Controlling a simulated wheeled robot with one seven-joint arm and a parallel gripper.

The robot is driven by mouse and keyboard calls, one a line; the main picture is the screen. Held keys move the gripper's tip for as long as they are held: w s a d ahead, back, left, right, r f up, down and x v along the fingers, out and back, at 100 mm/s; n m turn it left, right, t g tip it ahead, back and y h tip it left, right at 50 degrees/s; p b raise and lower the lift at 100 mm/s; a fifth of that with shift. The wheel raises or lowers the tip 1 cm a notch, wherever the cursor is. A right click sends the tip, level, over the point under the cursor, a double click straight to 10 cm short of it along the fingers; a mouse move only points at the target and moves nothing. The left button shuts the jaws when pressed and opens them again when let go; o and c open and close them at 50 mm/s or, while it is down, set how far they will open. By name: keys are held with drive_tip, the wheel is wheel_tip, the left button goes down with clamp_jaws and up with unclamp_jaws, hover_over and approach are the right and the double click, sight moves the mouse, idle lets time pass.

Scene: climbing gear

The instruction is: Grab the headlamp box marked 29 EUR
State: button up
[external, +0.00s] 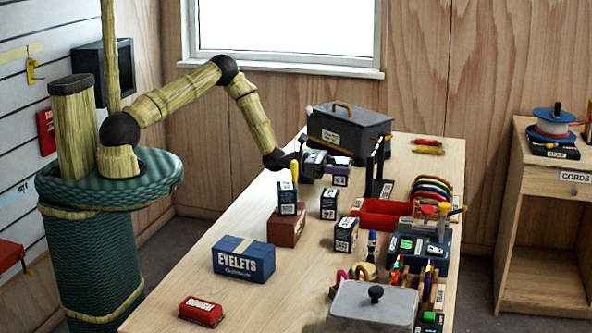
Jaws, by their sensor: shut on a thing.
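My gripper (334,162) reaches over the back half of the table and is shut on a small dark box with a white label (341,180). I cannot tell whether the box touches the tabletop. Three similar dark boxes with white labels are nearby: one on a brown-red block (287,209), one on the table (329,210), and one further forward (345,242). The price marks are too small to read, so I cannot tell which box says 29 EUR.
A grey case (350,132) stands behind my gripper. A dark upright stand (376,172) and red tray (376,221) are to its right. A blue EYELETS box (243,260), a red brush (201,311) and a grey lidded box (372,312) lie forward.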

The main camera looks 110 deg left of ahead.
sight(340, 161)
wheel_tip(340, 161, up, 6)
drive_tip(key=shift+f+b, duration=0.1)
drive_tip(key=shift+b, duration=0.4)
